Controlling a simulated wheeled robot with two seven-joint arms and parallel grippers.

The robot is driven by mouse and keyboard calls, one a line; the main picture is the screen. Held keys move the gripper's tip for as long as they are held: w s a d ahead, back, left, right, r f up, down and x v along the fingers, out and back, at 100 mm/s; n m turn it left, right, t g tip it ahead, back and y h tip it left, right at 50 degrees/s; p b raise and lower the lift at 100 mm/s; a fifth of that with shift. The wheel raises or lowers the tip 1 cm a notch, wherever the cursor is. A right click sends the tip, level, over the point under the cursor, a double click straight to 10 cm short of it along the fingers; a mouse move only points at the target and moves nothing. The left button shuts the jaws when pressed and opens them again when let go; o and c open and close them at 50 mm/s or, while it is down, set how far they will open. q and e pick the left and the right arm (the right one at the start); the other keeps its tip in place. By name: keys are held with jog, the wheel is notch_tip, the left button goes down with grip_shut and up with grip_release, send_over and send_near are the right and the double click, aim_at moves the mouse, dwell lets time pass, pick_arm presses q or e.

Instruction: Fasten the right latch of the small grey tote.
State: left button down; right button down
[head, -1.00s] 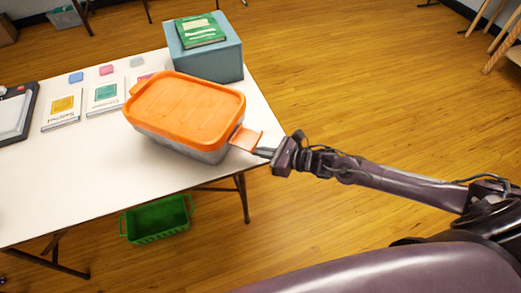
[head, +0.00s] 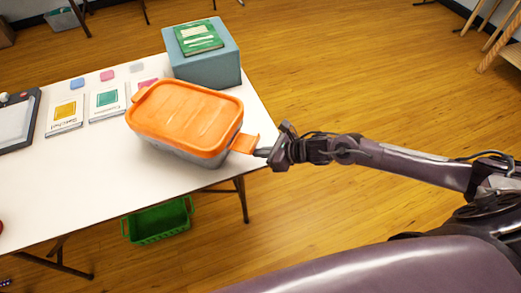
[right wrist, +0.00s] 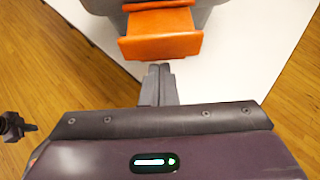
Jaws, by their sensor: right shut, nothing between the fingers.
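The small grey tote (head: 170,155) stands on the white table near its right edge, with an orange lid (head: 185,115) on top. Its right latch (head: 245,143) is an orange flap that sticks outward from the lid's right end, away from the grey wall. The latch also shows at the top of the right wrist view (right wrist: 160,38). My right gripper (head: 262,152) is shut and empty, with its fingertips just outside the latch's outer edge. In the right wrist view the fingertips (right wrist: 158,68) lie close to that edge; I cannot tell if they touch.
A blue-grey box (head: 208,65) with a green book (head: 198,38) stands behind the tote. Booklets (head: 107,102) and small coloured cards lie to the left. A green basket (head: 158,222) is under the table (head: 60,185).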

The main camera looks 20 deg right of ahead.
aim_at(255, 143)
jog(key=r+g+h+p, duration=0.2)
jog(key=r, duration=0.1)
jog(key=r+g+h+p, duration=0.1)
jog(key=r+h, duration=0.1)
jog(key=shift+w+a+g+p, duration=0.3)
jog(key=shift+w+g, duration=0.05)
jog(key=shift+g, duration=0.05)
jog(key=shift+w+a+r+g+h, duration=0.1)
jog(key=shift+r+g+h, duration=0.3)
jog(key=shift+h, duration=0.1)
jog(key=shift+w+a+r+b, duration=0.3)
jog(key=shift+a+r+b, duration=0.1)
jog(key=shift+r+b, duration=0.25)
jog(key=shift+r, duration=0.3)
jog(key=shift+r+p, duration=0.5)
jog(key=shift+r, duration=0.2)
